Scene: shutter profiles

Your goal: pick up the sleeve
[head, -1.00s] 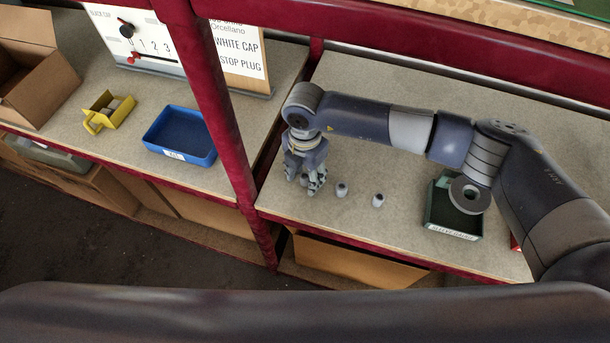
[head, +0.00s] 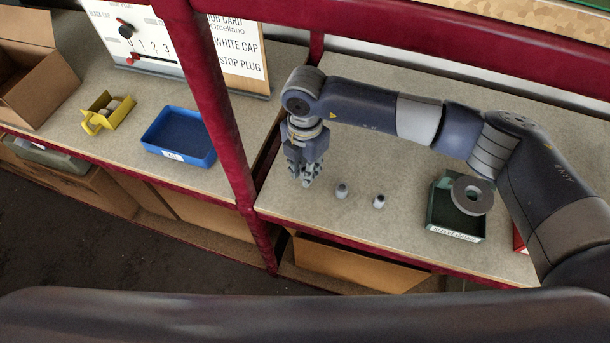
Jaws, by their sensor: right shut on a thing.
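My right gripper (head: 305,181) is over the left part of the right-hand bench. Its fingers are drawn together on a small grey sleeve, which the fingers hide almost wholly. I cannot tell whether the held sleeve touches the bench. Two more small grey pieces with darker tops stand upright to the right of the gripper, one nearer (head: 341,191) and one farther (head: 379,201). They stand apart from the gripper and from each other. My left gripper is out of view.
A dark green labelled tray (head: 452,234) stands on the right, partly behind my right arm. A red post (head: 217,110) rises just left of the gripper. Beyond it are a blue tray (head: 183,157), a yellow bin (head: 98,123) and a cardboard box (head: 48,92).

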